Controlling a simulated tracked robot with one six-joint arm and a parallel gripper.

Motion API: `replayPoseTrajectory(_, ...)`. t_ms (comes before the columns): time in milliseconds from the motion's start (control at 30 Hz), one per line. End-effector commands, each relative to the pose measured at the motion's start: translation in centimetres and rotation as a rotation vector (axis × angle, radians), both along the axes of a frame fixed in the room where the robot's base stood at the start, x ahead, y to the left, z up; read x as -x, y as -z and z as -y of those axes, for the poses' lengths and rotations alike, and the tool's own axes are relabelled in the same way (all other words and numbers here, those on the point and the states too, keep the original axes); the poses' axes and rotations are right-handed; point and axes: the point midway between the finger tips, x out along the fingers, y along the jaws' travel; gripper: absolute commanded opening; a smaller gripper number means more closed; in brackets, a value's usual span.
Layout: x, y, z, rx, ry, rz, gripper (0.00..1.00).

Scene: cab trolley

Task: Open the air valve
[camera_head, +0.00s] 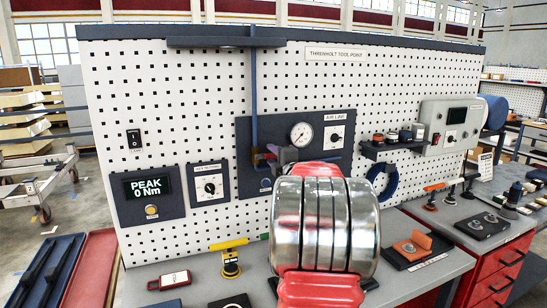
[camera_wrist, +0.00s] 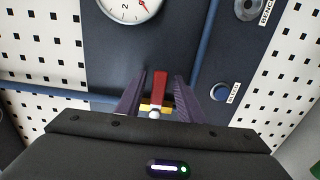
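The air valve shows in the wrist view as a red lever (camera_wrist: 160,88) with a small yellow part and a pale round end at its base. My gripper (camera_wrist: 161,76) is open, with one dark purple finger on each side of the lever. A gap shows between the lever and each finger, and I cannot tell its depth relative to the fingertips.
A blue pipe (camera_head: 253,85) runs down to the panel. Near the valve are a pressure gauge (camera_head: 301,134), a selector knob (camera_head: 336,138) and a blue button marked BLEED (camera_wrist: 220,92). A shelf (camera_head: 392,145) with small items juts from the pegboard on the right.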

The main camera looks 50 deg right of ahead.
Motion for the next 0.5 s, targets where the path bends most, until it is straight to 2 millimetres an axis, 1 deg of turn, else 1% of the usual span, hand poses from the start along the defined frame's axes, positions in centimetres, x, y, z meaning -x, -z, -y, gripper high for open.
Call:
replayPoseTrajectory(133,0.00,-0.01,-0.02,0.000,0.000,0.000,0.34)
replayPoseTrajectory(500,-0.01,0.01,-0.05,0.000,-0.001,0.000,0.08)
